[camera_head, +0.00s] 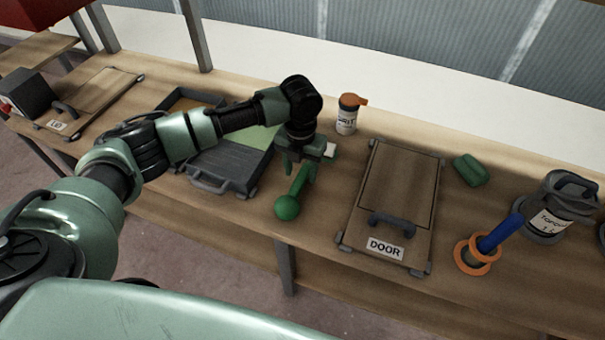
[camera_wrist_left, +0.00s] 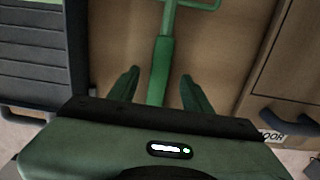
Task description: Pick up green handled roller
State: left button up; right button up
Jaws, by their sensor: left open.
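My left gripper (camera_head: 298,170) points down over the handle, open. In the left wrist view the handle (camera_wrist_left: 160,72) runs between the two spread fingers (camera_wrist_left: 160,78), with a visible gap on each side. A thin green frame (camera_wrist_left: 196,5) shows at the top there. I cannot tell the fingertips' exact height over the handle. My right gripper is out of view.
An open grey case (camera_head: 228,165) is left of the roller. A wooden panel labelled DOOR (camera_head: 400,190) lies to the right. A white bottle with an orange top (camera_head: 348,115) stands behind. A green block (camera_head: 471,170), a blue-handled spool (camera_head: 478,254) and a dark can (camera_head: 560,205) are farther right.

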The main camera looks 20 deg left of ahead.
aim_at(301, 176)
pick_arm(q)
jog(key=f, duration=0.3)
jog(key=shift+w+f, duration=0.15)
jog(key=shift+w, duration=0.15)
jog(key=shift+s, duration=0.1)
grip_shut()
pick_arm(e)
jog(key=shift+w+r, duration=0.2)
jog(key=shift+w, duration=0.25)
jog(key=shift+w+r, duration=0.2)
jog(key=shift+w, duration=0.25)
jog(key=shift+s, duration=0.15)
